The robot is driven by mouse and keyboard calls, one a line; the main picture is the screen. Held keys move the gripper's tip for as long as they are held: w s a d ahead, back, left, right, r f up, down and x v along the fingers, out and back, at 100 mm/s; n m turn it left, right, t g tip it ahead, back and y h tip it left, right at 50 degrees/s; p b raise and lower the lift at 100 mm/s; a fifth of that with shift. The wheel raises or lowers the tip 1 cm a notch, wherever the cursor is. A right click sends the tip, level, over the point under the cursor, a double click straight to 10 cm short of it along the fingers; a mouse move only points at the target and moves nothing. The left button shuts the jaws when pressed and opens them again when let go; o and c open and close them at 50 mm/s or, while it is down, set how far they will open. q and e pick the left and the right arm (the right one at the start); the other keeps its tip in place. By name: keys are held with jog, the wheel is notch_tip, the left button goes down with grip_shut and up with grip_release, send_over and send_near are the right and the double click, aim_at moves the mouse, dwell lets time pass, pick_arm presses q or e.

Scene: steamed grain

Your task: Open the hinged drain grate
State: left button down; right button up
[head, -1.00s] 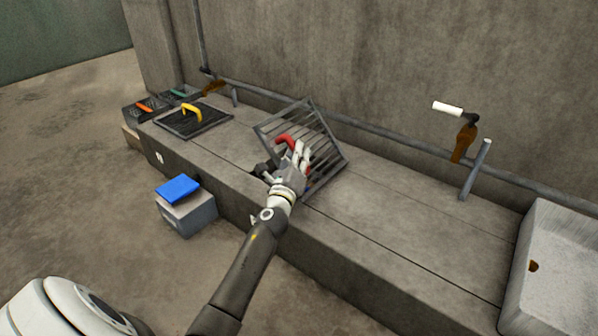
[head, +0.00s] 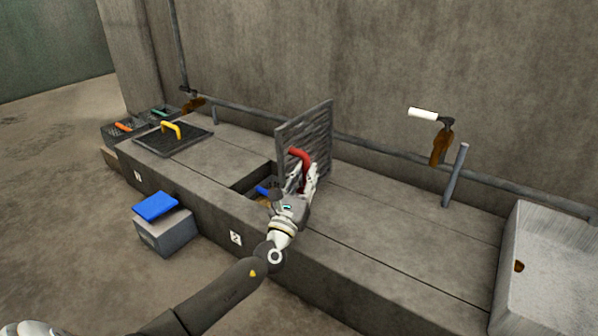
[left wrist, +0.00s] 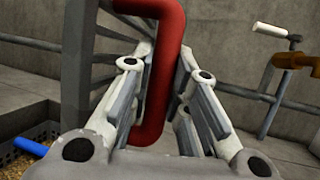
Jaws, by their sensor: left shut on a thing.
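The hinged drain grate (head: 310,135) is a dark barred panel with a red handle (head: 301,154). It stands nearly upright at the right side of a square opening (head: 248,182) in the concrete ledge. My left gripper (head: 305,176) is shut on the red handle. In the left wrist view the red handle (left wrist: 165,70) passes between the fingers (left wrist: 158,95), and grate bars (left wrist: 105,55) show behind it. A blue-handled thing (head: 262,190) shows inside the opening, partly hidden by my gripper. My right gripper is not in view.
A second grate with a yellow handle (head: 172,140) lies flat at the ledge's left, near dark crates (head: 122,132). A grey box with a blue lid (head: 162,225) stands on the floor. A pipe with a white-handled lever (head: 422,114) runs along the wall; a stone basin (head: 555,265) is right.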

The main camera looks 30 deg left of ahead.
pick_arm(q)
jog(key=shift+d+f, duration=0.15)
dwell(0.3)
jog(key=c, duration=1.4)
grip_release()
jog(key=shift+o, duration=0.2)
jog(key=v, duration=1.2)
